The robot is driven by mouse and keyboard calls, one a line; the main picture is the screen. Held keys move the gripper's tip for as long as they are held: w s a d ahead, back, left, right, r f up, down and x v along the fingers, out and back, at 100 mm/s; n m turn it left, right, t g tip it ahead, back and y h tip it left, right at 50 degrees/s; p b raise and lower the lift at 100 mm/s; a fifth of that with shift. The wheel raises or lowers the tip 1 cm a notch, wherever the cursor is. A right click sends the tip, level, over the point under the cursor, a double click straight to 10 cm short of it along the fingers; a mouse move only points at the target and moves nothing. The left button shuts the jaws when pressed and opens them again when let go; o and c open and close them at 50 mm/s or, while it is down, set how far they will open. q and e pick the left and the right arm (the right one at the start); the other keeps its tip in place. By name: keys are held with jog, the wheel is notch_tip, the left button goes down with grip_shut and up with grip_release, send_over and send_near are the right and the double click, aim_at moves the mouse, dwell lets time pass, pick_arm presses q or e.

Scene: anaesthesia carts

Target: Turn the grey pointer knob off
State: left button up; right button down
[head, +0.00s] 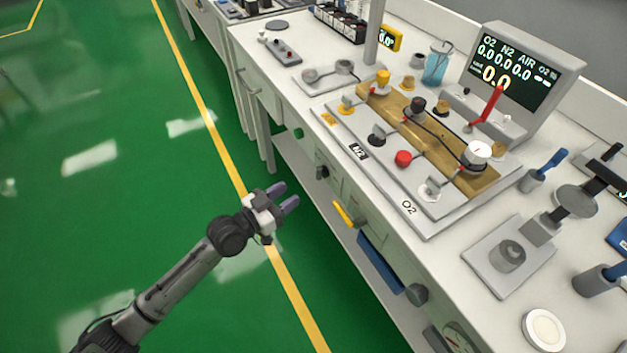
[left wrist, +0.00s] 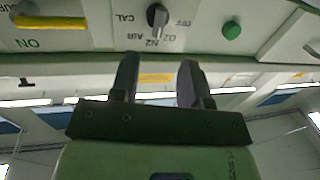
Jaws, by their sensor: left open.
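The grey pointer knob (left wrist: 157,16) is at the top middle of the left wrist view, on the pale front panel. Labels CAL, AIR, N2, O2 and OFF ring it, appearing upside down. Its pointer seems to face the labels near N2; I cannot tell the exact mark. In the head view the knob (head: 322,172) is small and dark on the bench front. My left gripper (head: 283,197) is open and empty, out in front of the bench, apart from the knob. Its two fingers (left wrist: 159,62) lie below the knob in the wrist view. My right gripper is not in view.
A green button (left wrist: 231,31) is right of the knob in the wrist view; a yellow handle (head: 343,214) and blue handle (head: 380,264) are farther along the bench front. Another grey knob (head: 417,294) protrudes there. The green floor (head: 120,200) is clear.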

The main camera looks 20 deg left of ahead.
aim_at(317, 175)
pick_arm(q)
jog(key=b+x, duration=0.2)
jog(key=x, duration=0.7)
jog(key=shift+w+d+b, duration=0.1)
jog(key=shift+b, duration=0.3)
jog(key=shift+c, duration=0.3)
grip_shut()
